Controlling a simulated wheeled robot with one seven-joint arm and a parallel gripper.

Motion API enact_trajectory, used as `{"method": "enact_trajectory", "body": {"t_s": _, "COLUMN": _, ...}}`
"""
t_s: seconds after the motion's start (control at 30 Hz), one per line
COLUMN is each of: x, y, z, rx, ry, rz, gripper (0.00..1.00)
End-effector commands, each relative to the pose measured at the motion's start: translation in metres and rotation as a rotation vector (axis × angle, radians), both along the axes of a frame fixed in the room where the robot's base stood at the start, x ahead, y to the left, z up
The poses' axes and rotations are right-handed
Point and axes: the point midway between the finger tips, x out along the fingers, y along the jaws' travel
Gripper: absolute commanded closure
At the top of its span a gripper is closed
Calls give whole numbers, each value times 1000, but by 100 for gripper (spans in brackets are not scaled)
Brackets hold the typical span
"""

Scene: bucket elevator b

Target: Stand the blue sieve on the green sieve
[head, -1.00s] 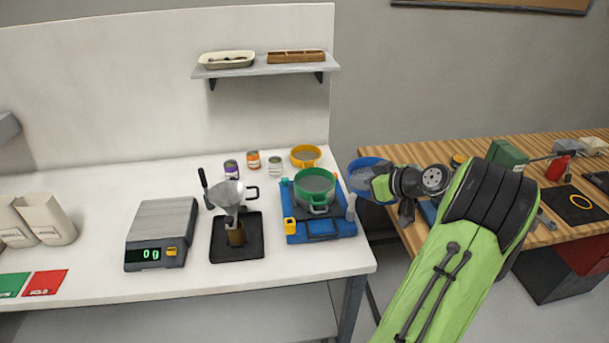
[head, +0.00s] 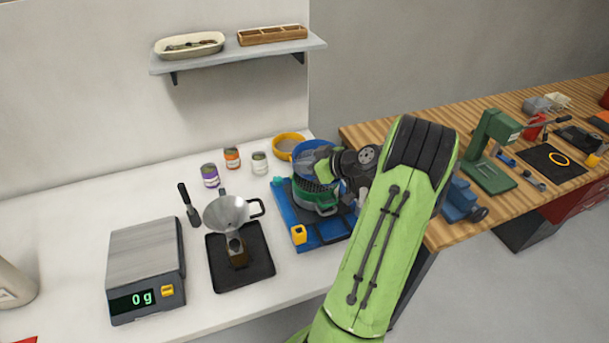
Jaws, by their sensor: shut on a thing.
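The green sieve (head: 313,200) stands on the blue shaker base (head: 307,228) near the right end of the white bench. A yellow sieve (head: 289,145) sits behind on the bench.
Several small jars (head: 232,158) stand left of the sieves. A funnel (head: 229,212) over a dark tray (head: 243,272) and a scale (head: 143,264) reading 0 g are further left. A shelf (head: 240,50) hangs above. A wooden bench (head: 520,200) with a green press (head: 490,150) is at right.

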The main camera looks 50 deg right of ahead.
Motion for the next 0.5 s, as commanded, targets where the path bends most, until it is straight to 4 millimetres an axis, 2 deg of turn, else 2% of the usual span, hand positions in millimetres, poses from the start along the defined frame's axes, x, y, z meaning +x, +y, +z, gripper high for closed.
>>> {"method": "enact_trajectory", "body": {"t_s": 0.2, "x": 0, "y": 1, "z": -34, "rx": 3, "ry": 0, "rz": 2, "gripper": 100}}
{"method": "enact_trajectory", "body": {"t_s": 0.5, "x": 0, "y": 0, "z": -37, "rx": -3, "ry": -1, "rz": 1, "gripper": 100}}
